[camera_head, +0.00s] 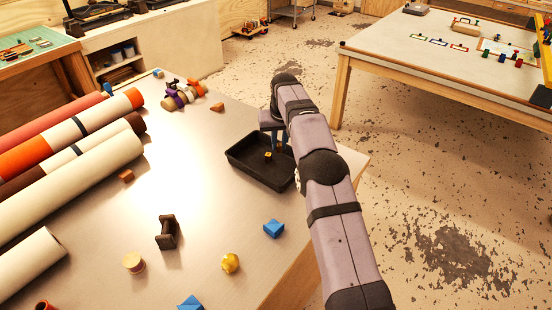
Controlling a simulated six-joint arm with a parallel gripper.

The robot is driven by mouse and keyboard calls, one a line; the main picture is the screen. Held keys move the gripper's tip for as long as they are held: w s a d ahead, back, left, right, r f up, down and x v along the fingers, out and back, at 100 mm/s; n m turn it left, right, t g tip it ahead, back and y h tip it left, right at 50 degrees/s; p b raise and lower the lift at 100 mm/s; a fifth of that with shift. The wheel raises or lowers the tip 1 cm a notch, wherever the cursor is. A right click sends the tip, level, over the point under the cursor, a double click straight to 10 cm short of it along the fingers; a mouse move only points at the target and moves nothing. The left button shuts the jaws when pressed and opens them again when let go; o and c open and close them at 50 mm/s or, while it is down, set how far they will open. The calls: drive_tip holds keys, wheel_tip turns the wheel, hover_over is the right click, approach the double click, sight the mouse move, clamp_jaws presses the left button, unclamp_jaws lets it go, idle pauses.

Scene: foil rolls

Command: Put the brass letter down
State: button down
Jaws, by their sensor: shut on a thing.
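My gripper (271,149) points down over the black tray (240,168) near the table's far right edge. It is shut on a small brass-coloured piece, the brass letter (268,156), which shows just below the fingers. Its letter shape is too small to read. I cannot tell whether it touches the tray floor or hangs a little above it. My arm covers part of the tray's right side.
Large rolls (70,190) lie along the table's left. A dark spool-like stand (167,232), a blue block (274,229), a yellow lump (230,263) and a pale round piece (134,263) stand in front. Purple and orange pieces (180,95) lie behind.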

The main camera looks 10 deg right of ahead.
drive_tip(key=shift+f+p, duration=1.05)
drive_tip(key=shift+f, duration=2.6)
drive_tip(key=shift+f, duration=0.2)
drive_tip(key=c, duration=1.7)
unclamp_jaws()
drive_tip(key=shift+r, duration=0.1)
drive_tip(key=shift+s+r+b, duration=0.1)
drive_tip(key=shift+r+b, duration=0.2)
drive_tip(key=shift+r, duration=0.3)
drive_tip(key=b+v, duration=0.3)
drive_tip(key=v, duration=0.8)
drive_tip(key=shift+s, duration=0.1)
